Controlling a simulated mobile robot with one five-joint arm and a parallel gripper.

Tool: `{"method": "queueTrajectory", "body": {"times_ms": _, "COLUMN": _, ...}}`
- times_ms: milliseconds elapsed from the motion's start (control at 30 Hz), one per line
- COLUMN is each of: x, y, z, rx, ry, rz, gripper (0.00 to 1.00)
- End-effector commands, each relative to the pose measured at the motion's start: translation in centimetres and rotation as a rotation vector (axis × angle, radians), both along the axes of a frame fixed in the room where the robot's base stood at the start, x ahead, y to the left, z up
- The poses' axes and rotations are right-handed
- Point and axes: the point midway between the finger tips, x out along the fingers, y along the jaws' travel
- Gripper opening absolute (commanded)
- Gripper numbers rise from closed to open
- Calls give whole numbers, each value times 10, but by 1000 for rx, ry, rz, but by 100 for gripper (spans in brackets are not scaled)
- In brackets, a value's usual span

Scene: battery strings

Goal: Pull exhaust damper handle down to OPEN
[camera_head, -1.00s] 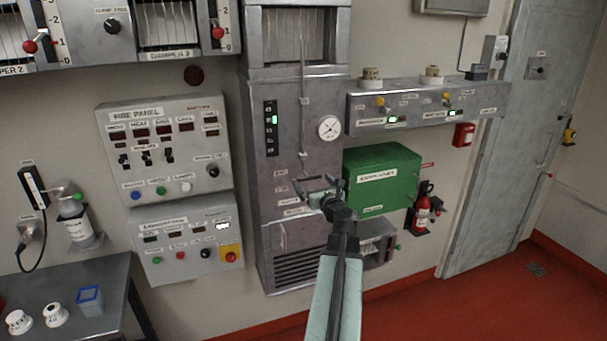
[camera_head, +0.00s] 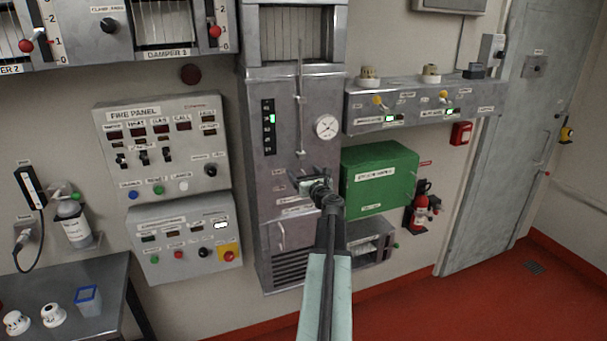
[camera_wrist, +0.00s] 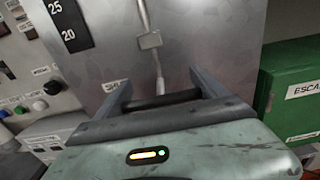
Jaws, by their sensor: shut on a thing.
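The exhaust damper cabinet (camera_head: 265,170) is a tall grey metal unit with a slatted opening at the top. A thin vertical damper rod (camera_head: 300,105) runs down its front through small brackets. In the wrist view the rod (camera_wrist: 144,15) passes a bracket (camera_wrist: 150,41) and ends in a pale tip near a dark crosswise handle bar (camera_wrist: 165,99). My gripper (camera_head: 306,176) is at the rod's lower end, shut on the handle. In the wrist view its fingers (camera_wrist: 160,84) stand either side of the bar. The exact contact is partly hidden.
A round gauge (camera_head: 326,126) and lit green indicator (camera_head: 271,119) are on the cabinet. A green box (camera_head: 380,180) stands close on the right, with a red extinguisher (camera_head: 421,200) beyond. The fire panel (camera_head: 162,150) is on the left. Red floor is free at right.

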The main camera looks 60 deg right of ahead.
Motion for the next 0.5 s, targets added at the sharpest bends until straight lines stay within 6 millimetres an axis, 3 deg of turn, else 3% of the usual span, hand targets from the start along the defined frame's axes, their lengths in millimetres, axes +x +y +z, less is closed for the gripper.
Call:
{"method": "queueTrajectory", "body": {"times_ms": 167, "x": 0, "y": 0, "z": -13, "rx": 0, "ry": 0, "rz": 1, "gripper": 9}}
{"method": "queueTrajectory", "body": {"times_ms": 500, "x": 0, "y": 1, "z": -75, "rx": 0, "ry": 0, "rz": 1, "gripper": 9}}
